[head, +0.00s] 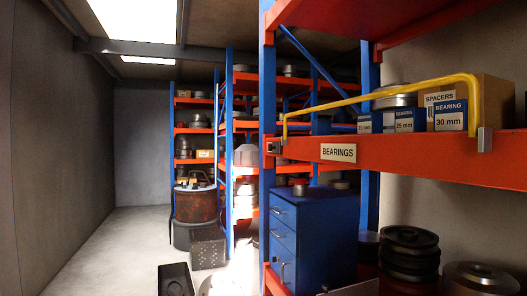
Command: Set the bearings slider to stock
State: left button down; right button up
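The white BEARINGS label (338,152) is fixed to the front of the orange shelf beam (400,170) at the right. Left of the label, a small grey and dark fitting (274,147) sits at the beam's left end. It may be the slider, but it is too small to read a position or any markings. Boxes marked BEARING 25 mm (410,120) and BEARING 30 mm (450,115) stand on the shelf above. Neither of my grippers can be made out.
A yellow bar (390,95) runs across the shelf front above the beam. A blue drawer cabinet (312,240) stands below, with dark stacked discs (408,250) to its right. A black open bin (175,280) is low at the left. The aisle floor (110,250) is clear.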

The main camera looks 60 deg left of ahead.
aim_at(274, 147)
jog(key=u, duration=1.9)
jog(key=i+j+z, duration=0.1)
jog(key=z, duration=0.4)
jog(key=i+j+z, duration=0.1)
jog(key=z, duration=0.4)
jog(key=i+j+z, duration=0.15)
jog(key=j, duration=0.15)
jog(key=i+j+z, duration=0.2)
jog(key=j+z, duration=0.15)
jog(key=j, duration=0.2)
jog(key=i+j, duration=0.1)
jog(key=j, duration=0.35)
jog(key=i+j, duration=0.1)
jog(key=j, duration=0.3)
